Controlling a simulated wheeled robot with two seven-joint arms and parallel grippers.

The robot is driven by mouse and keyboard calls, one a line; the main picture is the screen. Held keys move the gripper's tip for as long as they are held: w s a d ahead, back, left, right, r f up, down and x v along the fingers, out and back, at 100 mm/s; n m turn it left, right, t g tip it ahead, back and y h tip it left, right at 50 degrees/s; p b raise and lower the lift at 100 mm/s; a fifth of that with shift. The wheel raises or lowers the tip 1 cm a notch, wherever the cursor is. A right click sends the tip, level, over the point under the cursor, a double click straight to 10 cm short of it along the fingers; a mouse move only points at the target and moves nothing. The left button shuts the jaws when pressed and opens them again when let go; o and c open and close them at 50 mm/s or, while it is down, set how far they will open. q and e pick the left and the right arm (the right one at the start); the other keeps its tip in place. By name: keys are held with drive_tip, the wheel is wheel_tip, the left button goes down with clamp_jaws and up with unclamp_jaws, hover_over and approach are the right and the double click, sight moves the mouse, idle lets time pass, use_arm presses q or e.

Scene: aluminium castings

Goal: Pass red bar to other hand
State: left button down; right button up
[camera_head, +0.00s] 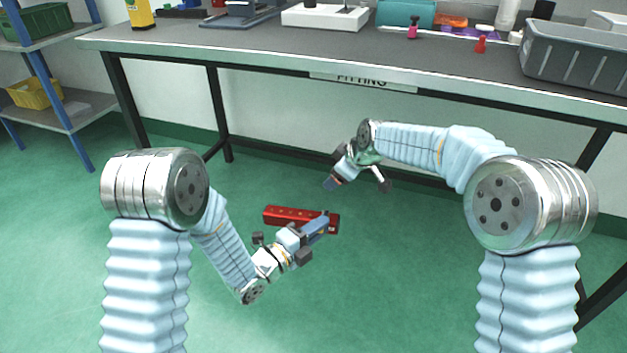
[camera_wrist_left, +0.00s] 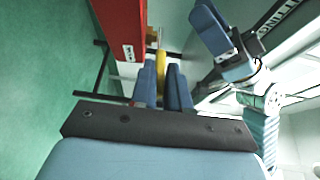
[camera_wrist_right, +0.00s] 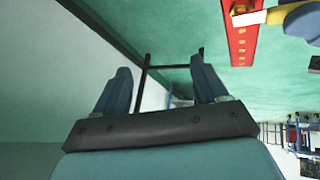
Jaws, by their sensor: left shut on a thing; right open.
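The red bar (camera_head: 287,214) is a long block with a row of small marks, held above the green floor in front of the bench. It also shows in the left wrist view (camera_wrist_left: 122,28) and the right wrist view (camera_wrist_right: 241,40). My left gripper (camera_head: 318,227) is at its right part, shut on the bar by a yellow piece (camera_wrist_left: 160,72) between the fingers. The fingers hide some of the bar. My right gripper (camera_head: 358,182) is open and empty, above and right of the bar, apart from it. In its wrist view the fingers (camera_wrist_right: 160,88) are spread with nothing between them.
A grey-topped workbench (camera_head: 270,50) runs across the back. A shelf (camera_head: 60,110) stands at left.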

sight(295, 213)
drive_tip(key=s+a+r+n+g, duration=0.2)
drive_tip(key=s+a+n+g, duration=0.2)
drive_tip(key=s+a+g, duration=0.15)
drive_tip(key=x, duration=1.2)
drive_tip(key=shift+s+a, duration=0.2)
drive_tip(key=shift+a, duration=0.25)
drive_tip(key=c, duration=1.1)
use_arm(q)
drive_tip(key=c, duration=1)
unclamp_jaws()
drive_tip(key=shift+c, duration=0.2)
use_arm(e)
drive_tip(key=shift+c, duration=0.5)
